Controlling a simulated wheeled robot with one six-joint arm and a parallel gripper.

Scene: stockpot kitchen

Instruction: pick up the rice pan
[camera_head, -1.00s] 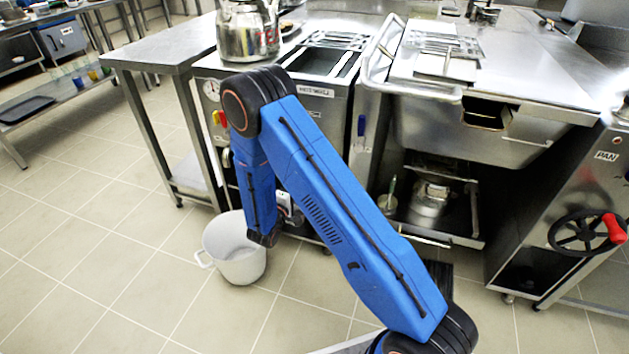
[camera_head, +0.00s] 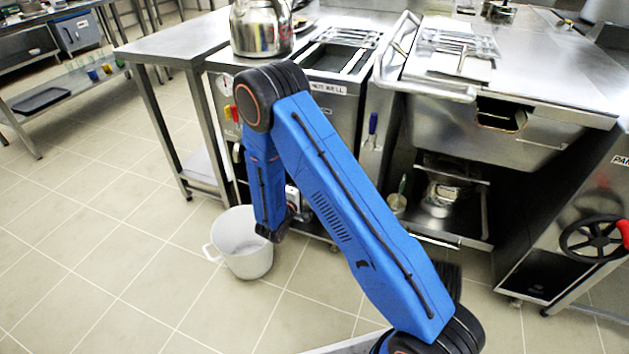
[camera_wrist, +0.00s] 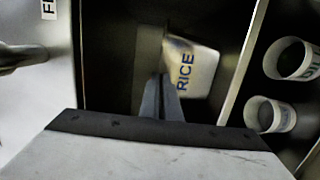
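The rice pan (camera_wrist: 198,66) shows in the wrist view as a pale container marked RICE, lying in a dark recess. The lettering runs up its side. My gripper (camera_wrist: 163,82) reaches in from below; its two dark fingers are close together, with their tips at the pan's lower left edge. I cannot tell whether they touch it or hold its edge. In the head view my blue arm bends down in front of the cooking line, and I cannot make out the fingers or the rice pan there.
Two pale round containers (camera_wrist: 271,115) (camera_wrist: 290,60) stand right of a metal divider. A light panel is at the left. In the head view a white pot (camera_head: 240,245) stands on the floor beside my arm, and a kettle (camera_head: 262,30) sits on the counter. Floor at left is open.

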